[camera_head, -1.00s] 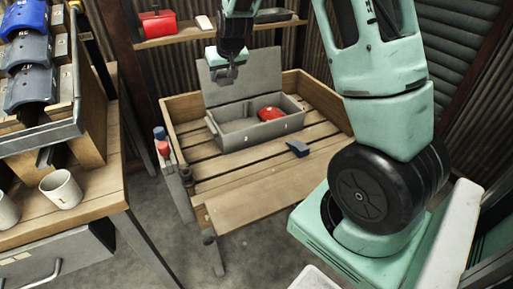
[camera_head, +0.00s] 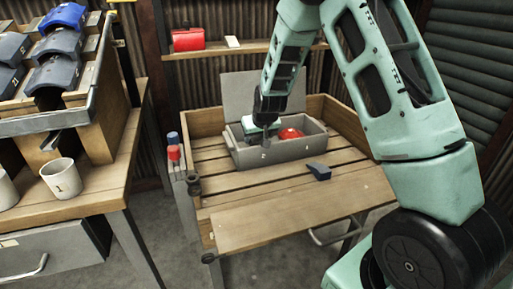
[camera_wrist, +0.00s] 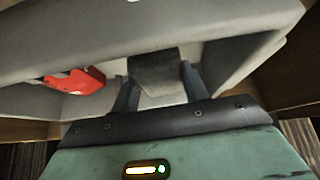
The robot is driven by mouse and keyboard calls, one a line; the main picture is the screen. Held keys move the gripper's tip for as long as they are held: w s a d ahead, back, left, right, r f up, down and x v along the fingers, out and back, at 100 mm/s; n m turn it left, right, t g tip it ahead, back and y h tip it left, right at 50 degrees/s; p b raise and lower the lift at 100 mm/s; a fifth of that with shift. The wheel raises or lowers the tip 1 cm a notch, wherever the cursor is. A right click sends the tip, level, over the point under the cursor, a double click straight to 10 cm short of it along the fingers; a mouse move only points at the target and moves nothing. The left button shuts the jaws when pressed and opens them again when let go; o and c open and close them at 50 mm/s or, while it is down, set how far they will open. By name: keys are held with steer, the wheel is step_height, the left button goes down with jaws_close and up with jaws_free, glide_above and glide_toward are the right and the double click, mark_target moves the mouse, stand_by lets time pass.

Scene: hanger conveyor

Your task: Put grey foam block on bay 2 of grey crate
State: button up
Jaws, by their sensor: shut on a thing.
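The grey crate (camera_head: 288,149) stands on the slatted bench with its lid raised at the back. A "2" shows on the left part of its front wall. My gripper (camera_head: 264,140) reaches down into this left part. In the wrist view my gripper (camera_wrist: 156,88) is shut on the grey foam block (camera_wrist: 155,68), which sits between the two dark fingers inside the crate walls. Whether the block touches the crate floor I cannot tell. In the head view the block is hidden by my gripper and the front wall. A red object (camera_head: 290,133) lies in the crate's right part.
A dark curved piece (camera_head: 318,171) lies on the bench, front right of the crate. Red and blue-capped items (camera_head: 174,146) stand at the bench's left edge. A red box (camera_head: 187,39) is on the back shelf. White cups (camera_head: 62,177) stand on the left table.

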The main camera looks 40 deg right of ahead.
steer(key=shift+f+b, duration=0.35)
steer(key=shift+f, duration=1.3)
steer(key=shift+f, duration=0.15)
steer(key=o, duration=0.9)
steer(key=shift+o, duration=0.2)
